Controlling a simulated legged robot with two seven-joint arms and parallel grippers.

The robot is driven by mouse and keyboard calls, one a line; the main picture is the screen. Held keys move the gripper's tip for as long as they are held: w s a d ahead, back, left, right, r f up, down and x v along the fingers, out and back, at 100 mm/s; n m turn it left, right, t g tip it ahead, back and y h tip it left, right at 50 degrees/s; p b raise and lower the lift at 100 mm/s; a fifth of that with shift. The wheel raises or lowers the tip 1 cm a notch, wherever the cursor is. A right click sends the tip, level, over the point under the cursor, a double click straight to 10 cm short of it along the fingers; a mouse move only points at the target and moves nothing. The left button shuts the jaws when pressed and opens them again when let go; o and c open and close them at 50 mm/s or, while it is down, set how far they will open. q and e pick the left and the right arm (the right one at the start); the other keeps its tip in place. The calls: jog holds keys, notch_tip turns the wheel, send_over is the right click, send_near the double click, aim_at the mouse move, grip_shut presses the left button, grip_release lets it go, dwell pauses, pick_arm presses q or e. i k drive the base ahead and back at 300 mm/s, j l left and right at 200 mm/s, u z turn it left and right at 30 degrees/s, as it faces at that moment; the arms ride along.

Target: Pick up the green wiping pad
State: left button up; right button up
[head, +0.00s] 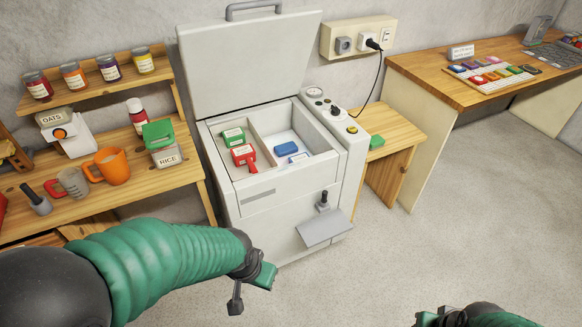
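A small flat green pad (377,141), which looks like the green wiping pad, lies on the low wooden side table (402,132) just right of the white machine. Its left part may be hidden by the machine. My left gripper (251,291) is low in front of the machine, well apart from the pad. Its fingers look spread, with nothing seen between them. My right gripper (470,317) is at the bottom edge, mostly cut off, and its fingers cannot be made out. It is far in front of the side table.
The white machine (262,205) has a raised lid and an open bin holding green, red and blue items. A wooden shelf (100,195) with jars, mugs and boxes stands left. A workbench (440,85) stands right. A black cable (375,85) hangs behind the machine. The right floor is clear.

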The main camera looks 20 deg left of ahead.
aim_at(376, 141)
jog(key=i+l+u, duration=0.2)
jog(key=i+l, duration=0.9)
jog(key=i, duration=0.45)
jog(key=i+l+u, duration=0.25)
jog(key=i+l, duration=1.05)
jog(key=i, duration=0.15)
